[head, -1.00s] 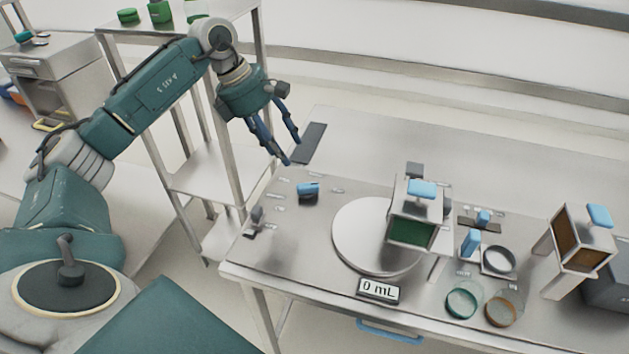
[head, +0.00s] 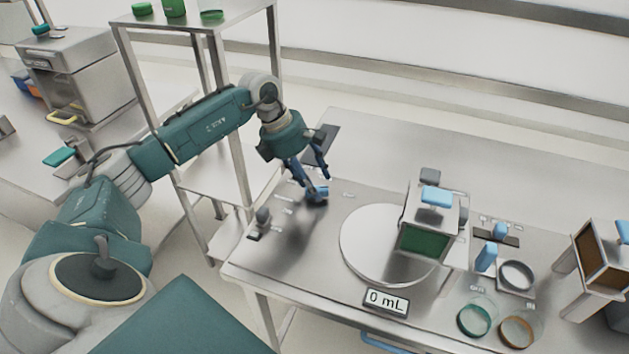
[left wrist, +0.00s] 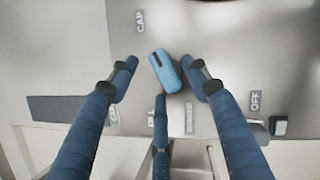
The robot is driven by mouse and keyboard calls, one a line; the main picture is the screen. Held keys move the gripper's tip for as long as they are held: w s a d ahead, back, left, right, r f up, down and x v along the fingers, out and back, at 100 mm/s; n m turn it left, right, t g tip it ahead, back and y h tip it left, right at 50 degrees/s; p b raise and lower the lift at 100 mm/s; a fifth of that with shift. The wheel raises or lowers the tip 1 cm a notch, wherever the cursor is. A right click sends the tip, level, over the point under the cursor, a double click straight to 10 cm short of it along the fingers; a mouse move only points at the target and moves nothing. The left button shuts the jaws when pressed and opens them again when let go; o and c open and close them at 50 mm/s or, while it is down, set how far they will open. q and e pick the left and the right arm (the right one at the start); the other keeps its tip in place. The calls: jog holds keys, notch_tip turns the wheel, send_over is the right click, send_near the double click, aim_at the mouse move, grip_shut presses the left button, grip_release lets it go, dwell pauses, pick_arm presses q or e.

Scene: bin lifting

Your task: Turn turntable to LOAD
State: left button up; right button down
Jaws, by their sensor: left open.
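The round silver turntable (head: 362,250) lies on the steel table, with a box-shaped bin with a green front (head: 423,243) and a blue top handle standing over its right part. A blue selector knob (left wrist: 165,72) sits on the table panel left of the turntable. Labels CAP and OFF show around it in the left wrist view; others are partly hidden. My left gripper (head: 314,187) is open, with its fingers pointing down around and just above the knob. Whether a finger touches it I cannot tell. My right gripper is not in view.
A display reading 0 mL (head: 386,302) is at the table's front edge. A small grey switch (head: 262,217) is left of the knob. A steel shelf rack (head: 243,150) stands behind my left arm.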

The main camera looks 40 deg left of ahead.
pick_arm(q)
jog(key=shift+w+d+f, duration=0.1)
jog(key=shift+d+f, duration=0.1)
jog(key=shift+f, duration=0.45)
